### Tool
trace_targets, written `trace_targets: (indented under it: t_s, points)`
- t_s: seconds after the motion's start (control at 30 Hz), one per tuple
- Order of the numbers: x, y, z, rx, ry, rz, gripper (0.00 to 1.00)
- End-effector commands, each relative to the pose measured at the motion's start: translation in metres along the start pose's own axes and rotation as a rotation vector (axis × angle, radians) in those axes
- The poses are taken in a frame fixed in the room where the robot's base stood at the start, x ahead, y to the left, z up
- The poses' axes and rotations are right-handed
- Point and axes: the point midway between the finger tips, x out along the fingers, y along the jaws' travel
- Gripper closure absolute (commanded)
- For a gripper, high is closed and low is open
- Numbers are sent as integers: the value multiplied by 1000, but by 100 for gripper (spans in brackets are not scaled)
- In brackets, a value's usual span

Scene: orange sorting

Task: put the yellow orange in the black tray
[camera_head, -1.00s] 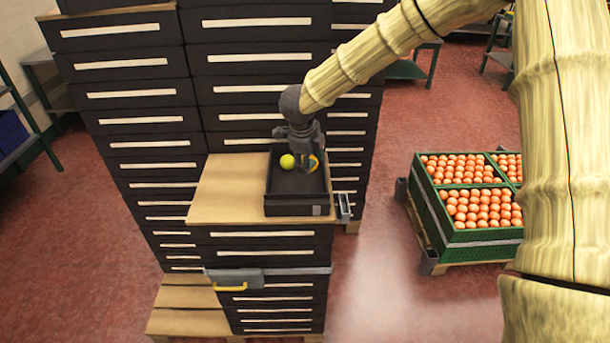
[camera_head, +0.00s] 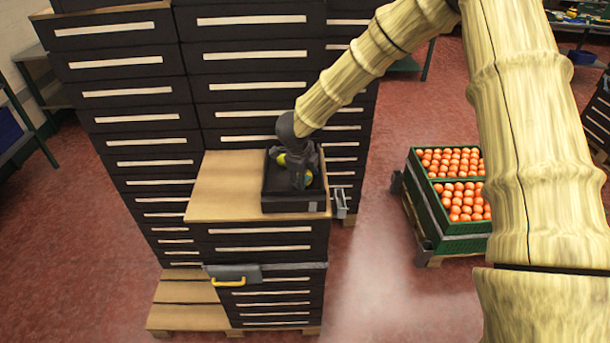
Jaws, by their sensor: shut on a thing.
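The black tray (camera_head: 292,206) stands on the wooden top of a dark drawer cabinet. A bright yellow round fruit (camera_head: 281,159) shows at the tray's back left, partly hidden behind my gripper. My dark gripper (camera_head: 300,184) points down inside the tray's outline, with its fingers low over the tray floor. It is shut on a small yellowish thing (camera_head: 308,178), mostly hidden by the fingers. I cannot tell exactly what this thing is, or whether it touches the tray floor.
Bare wooden top (camera_head: 222,185) lies left of the tray. Tall dark drawer stacks (camera_head: 250,90) stand close behind. A green crate of oranges (camera_head: 462,236) stands on the floor to the right. A grey clamp-like piece (camera_head: 341,203) juts beside the tray.

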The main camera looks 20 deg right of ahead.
Motion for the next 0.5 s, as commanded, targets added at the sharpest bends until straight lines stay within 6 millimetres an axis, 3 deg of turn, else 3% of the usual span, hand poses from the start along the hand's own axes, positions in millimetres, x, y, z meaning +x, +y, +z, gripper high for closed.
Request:
trace_targets:
  t_s: [0.03, 0.07, 0.17, 0.5]
  points:
    - [2, 1, 0, 0, 0, 0, 78]
    - [2, 1, 0, 0, 0, 0, 50]
    - [1, 1, 0, 0, 0, 0, 33]
    - [0, 0, 0, 0, 0, 0, 33]
